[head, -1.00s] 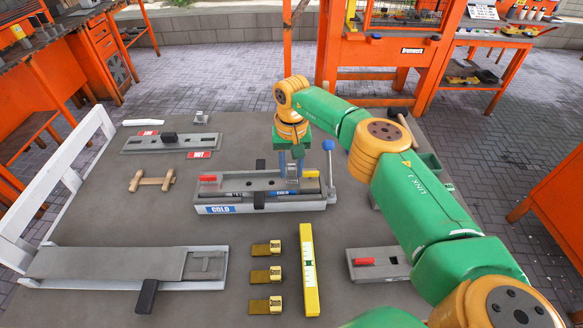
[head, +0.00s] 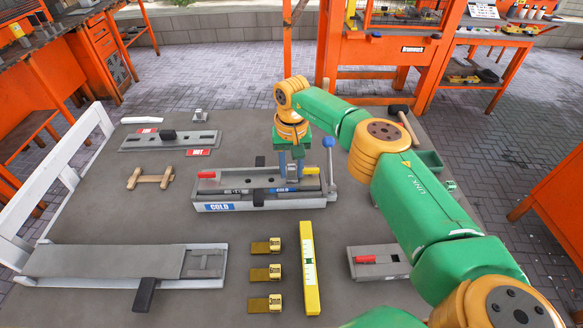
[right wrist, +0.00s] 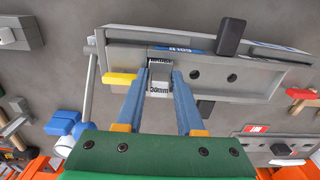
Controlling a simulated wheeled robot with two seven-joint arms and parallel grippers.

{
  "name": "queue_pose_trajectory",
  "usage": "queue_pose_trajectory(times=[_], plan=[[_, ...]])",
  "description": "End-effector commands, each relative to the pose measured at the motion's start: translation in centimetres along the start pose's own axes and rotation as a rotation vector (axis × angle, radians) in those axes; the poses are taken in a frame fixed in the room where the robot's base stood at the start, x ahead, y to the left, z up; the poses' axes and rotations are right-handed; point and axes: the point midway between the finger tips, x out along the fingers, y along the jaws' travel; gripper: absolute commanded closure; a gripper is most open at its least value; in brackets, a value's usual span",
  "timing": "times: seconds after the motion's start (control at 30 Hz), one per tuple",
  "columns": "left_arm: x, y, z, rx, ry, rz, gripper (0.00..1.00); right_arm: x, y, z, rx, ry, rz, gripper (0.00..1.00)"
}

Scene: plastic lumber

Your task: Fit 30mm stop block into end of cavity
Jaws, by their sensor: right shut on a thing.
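The grey cold mould (head: 260,201) with a blue COLD label lies in the middle of the table. A long cavity runs along its top, with a red piece (head: 206,174) at the left end and a yellow piece (head: 312,171) at the right. My right gripper (head: 291,177) points down over the right part of the cavity. In the right wrist view my right gripper (right wrist: 161,73) is shut on the grey 30mm stop block (right wrist: 158,87), near the yellow-piece end. Whether the block touches the cavity floor is hidden. My left gripper is not in view.
A blue-knobbed lever (head: 330,165) stands at the mould's right end. A HOT-labelled plate (head: 170,141) is behind left. A grey lidded mould (head: 105,262) lies front left.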

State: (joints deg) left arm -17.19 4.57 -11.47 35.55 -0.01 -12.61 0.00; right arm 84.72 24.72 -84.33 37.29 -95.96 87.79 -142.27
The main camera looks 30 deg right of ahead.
Motion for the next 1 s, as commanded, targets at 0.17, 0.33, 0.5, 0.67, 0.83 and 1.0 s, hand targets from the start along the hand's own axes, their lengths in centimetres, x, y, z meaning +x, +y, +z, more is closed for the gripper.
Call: queue_pose_trajectory(times=[0.17, 0.33, 0.5, 0.67, 0.83, 1.0], plan=[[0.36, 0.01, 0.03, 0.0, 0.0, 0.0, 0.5, 0.38, 0.0, 0.0, 0.0, 0.0, 0.0, 1.0], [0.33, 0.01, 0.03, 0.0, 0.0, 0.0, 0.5, 0.36, 0.0, 0.0, 0.0, 0.0, 0.0, 1.0], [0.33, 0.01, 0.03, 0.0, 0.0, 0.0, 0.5, 0.36, 0.01, 0.0, 0.0, 0.0, 0.0, 0.39], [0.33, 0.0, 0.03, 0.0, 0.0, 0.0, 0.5, 0.37, 0.08, 0.0, 0.001, 0.0, 0.002, 0.28], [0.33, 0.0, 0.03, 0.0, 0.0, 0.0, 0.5, 0.38, 0.12, -0.01, 0.002, 0.0, 0.003, 0.28], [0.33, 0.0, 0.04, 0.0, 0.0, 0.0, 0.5, 0.38, 0.15, -0.01, 0.002, 0.0, 0.004, 0.28]])
